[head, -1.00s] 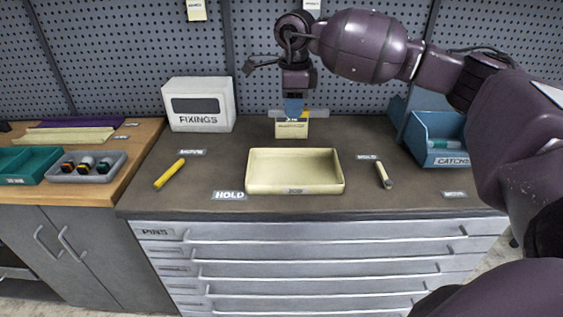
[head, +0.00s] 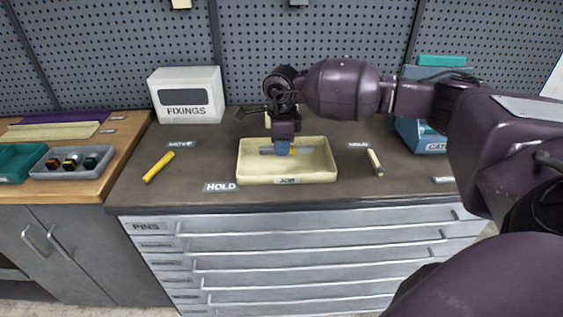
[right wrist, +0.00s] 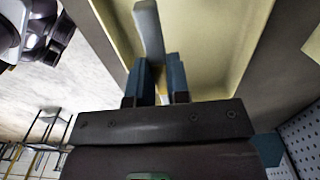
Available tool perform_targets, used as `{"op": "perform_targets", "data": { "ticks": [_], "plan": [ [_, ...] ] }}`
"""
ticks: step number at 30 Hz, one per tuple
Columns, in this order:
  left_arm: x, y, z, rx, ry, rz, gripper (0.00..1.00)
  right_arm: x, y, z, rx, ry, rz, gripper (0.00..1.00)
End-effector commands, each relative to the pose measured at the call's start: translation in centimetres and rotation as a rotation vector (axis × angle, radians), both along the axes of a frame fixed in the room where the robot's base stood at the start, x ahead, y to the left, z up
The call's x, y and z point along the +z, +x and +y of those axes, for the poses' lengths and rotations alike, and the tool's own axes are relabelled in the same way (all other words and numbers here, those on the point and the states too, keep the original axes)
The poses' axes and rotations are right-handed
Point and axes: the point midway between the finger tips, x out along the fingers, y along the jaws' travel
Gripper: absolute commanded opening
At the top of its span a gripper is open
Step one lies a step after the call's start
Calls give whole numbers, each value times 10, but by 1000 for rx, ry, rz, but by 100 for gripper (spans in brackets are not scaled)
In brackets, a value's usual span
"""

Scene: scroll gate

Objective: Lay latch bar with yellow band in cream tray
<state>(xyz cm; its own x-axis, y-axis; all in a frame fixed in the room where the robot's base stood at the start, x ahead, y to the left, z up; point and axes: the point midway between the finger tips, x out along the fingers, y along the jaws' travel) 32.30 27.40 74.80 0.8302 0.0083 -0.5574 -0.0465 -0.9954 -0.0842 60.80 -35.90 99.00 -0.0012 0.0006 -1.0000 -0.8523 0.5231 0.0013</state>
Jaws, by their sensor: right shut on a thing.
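The latch bar is grey with a yellow band (head: 292,149). It lies crosswise in the jaws of my right gripper (head: 283,152), which is shut on it. The bar is over the inside of the cream tray (head: 287,179); I cannot tell whether it touches the tray floor. In the right wrist view the grey bar (right wrist: 150,35) sticks out between the blue fingers (right wrist: 159,82), with the cream tray (right wrist: 215,45) behind it. The fingers hide the middle of the bar. My left gripper is not in view.
A yellow rod (head: 159,167) lies left of the tray and a small pale rod (head: 374,162) lies right of it. A white FIXINGS box (head: 187,96) stands at the back left. A blue bin (head: 420,137) is at the right, partly behind my arm.

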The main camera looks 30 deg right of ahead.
Motion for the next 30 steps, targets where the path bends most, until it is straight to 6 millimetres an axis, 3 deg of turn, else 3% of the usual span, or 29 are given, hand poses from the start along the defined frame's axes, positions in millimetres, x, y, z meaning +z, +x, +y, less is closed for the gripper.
{"op": "perform_targets", "data": {
  "ticks": [5, 14, 26, 27, 30],
  "plan": [
    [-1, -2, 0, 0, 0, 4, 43, -11, 0, 0, -1, -1, 1, 0],
    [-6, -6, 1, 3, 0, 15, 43, -54, 0, 0, 0, 1, -1, 0],
    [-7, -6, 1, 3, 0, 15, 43, -59, 0, 0, 1, -1, -1, 0],
    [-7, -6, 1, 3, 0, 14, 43, -60, 0, 0, 1, -1, -1, 20],
    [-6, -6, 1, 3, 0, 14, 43, -59, 0, 0, 1, -1, -1, 35]
  ]
}}
